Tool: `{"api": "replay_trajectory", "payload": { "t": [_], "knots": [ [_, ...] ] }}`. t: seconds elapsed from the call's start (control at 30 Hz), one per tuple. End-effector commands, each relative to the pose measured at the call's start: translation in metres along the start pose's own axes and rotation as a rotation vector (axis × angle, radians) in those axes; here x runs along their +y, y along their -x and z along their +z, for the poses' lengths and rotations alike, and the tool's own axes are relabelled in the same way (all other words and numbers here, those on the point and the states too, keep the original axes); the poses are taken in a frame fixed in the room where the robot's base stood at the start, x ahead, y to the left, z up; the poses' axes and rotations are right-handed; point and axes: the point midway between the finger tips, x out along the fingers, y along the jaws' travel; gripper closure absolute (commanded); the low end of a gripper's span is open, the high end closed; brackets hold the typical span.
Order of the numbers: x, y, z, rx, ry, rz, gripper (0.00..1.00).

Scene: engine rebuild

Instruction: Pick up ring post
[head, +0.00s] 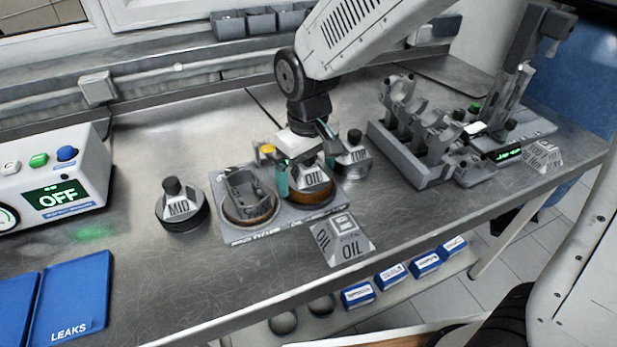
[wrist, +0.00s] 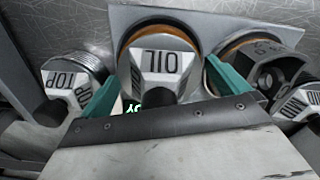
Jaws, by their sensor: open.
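Three grey ring posts with dark knobs stand on the bench. The one marked OIL (head: 313,180) stands in the right seat of a grey two-seat tray (head: 290,218), with an amber ring around its base. It also shows in the wrist view (wrist: 160,68). My gripper (head: 307,164) is open over it, with one teal finger on each side; whether they touch it I cannot tell. In the wrist view my gripper (wrist: 165,92) straddles the post. The MID post (head: 180,207) stands left of the tray, and the TOP post (head: 353,157) stands close behind on the right.
A grey holder (head: 252,195) fills the tray's left seat. An OIL sign block (head: 342,243) sits in front of the tray. A grey rack (head: 425,170) of rods stands at right. A control box (head: 50,170) reading OFF is at left. Bench front left of centre is clear.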

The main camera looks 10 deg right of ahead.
Motion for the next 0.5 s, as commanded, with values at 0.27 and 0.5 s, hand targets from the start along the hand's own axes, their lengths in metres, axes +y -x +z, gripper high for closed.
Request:
{"api": "replay_trajectory", "payload": {
  "t": [0.27, 0.5],
  "knots": [
    [0.0000, -0.0003, 0.0000, 0.000, 0.000, 0.000, 0.22],
    [0.0000, 0.0002, -0.0002, 0.001, 0.000, 0.000, 0.46]
  ]
}}
